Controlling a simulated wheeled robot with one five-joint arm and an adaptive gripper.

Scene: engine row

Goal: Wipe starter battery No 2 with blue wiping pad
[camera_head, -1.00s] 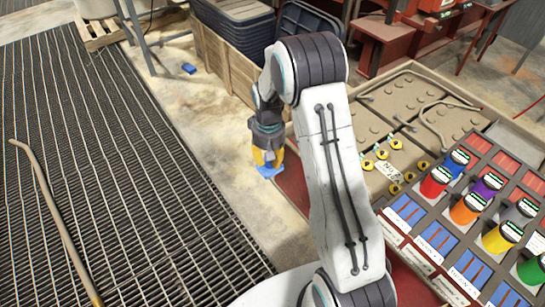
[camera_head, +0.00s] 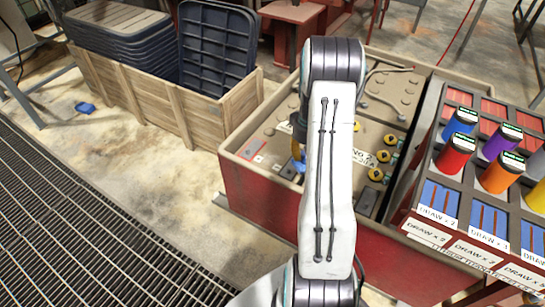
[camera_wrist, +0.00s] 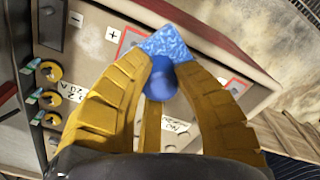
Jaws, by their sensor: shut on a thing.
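My gripper (camera_wrist: 155,75), with yellow fingers, is shut on the blue wiping pad (camera_wrist: 166,43) by its round blue knob. In the head view the pad (camera_head: 299,162) shows as a small blue patch left of my arm, over the tan-topped battery box (camera_head: 258,132). My arm hides most of the gripper and part of the box there. In the wrist view the pad overlaps a tan battery top (camera_wrist: 88,50) with plus and minus marks. Whether it touches cannot be told. A label reading "No 2" (camera_head: 361,157) sits beside yellow-capped knobs (camera_head: 383,156).
A rack of coloured cylinders (camera_head: 455,155) stands to the right. A wooden crate (camera_head: 150,108) with dark trays (camera_head: 215,45) stands at the back left. A small blue object (camera_head: 85,107) lies on the floor.

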